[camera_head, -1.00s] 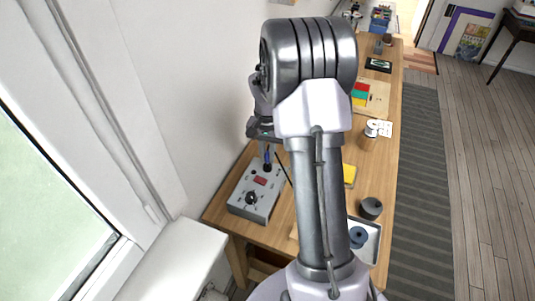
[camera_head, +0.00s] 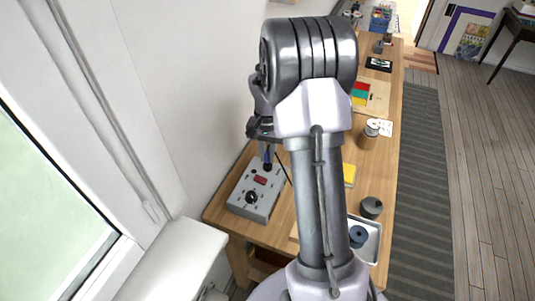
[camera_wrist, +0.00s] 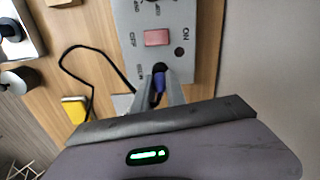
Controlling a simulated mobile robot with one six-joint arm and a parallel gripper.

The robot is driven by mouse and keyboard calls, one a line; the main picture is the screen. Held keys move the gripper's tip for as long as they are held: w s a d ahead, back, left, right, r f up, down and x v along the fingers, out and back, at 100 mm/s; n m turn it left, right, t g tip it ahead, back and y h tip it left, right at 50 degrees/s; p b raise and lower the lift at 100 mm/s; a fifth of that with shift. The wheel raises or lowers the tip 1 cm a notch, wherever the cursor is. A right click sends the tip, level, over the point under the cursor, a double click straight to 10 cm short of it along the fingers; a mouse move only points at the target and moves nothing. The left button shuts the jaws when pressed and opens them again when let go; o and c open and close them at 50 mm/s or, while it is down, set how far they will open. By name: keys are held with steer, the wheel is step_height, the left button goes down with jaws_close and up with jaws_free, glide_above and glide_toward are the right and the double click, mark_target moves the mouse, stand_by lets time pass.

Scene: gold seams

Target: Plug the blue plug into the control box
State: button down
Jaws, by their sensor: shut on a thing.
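The grey control box (camera_head: 256,191) stands on the wooden bench near the wall, with a red switch and a black knob on its top. My gripper (camera_head: 267,153) is above its far end and shut on the blue plug (camera_wrist: 159,82). In the wrist view the two fingers reach the end of the control box (camera_wrist: 150,12), beside its red OFF switch (camera_wrist: 157,37). The plug's dark end meets a black round part at the box's face. I cannot tell how deep it sits. A black cable (camera_wrist: 82,47) loops over the bench to the left.
A yellow block (camera_head: 349,174) lies on the bench right of my arm. A dark grey cylinder (camera_head: 371,207) and a white tray (camera_head: 372,246) holding a blue round part (camera_head: 358,236) stand at the near right. The wall is close on the left.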

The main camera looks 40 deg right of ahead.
steer(key=shift+f+b, duration=0.6)
steer(key=shift+f, duration=0.35)
stand_by(0.6)
steer(key=c, duration=0.8)
jaws_free()
steer(key=shift+r, duration=0.1)
step_height(320, 180, up, 7)
steer(key=p, duration=0.5)
steer(key=shift+p, duration=0.35)
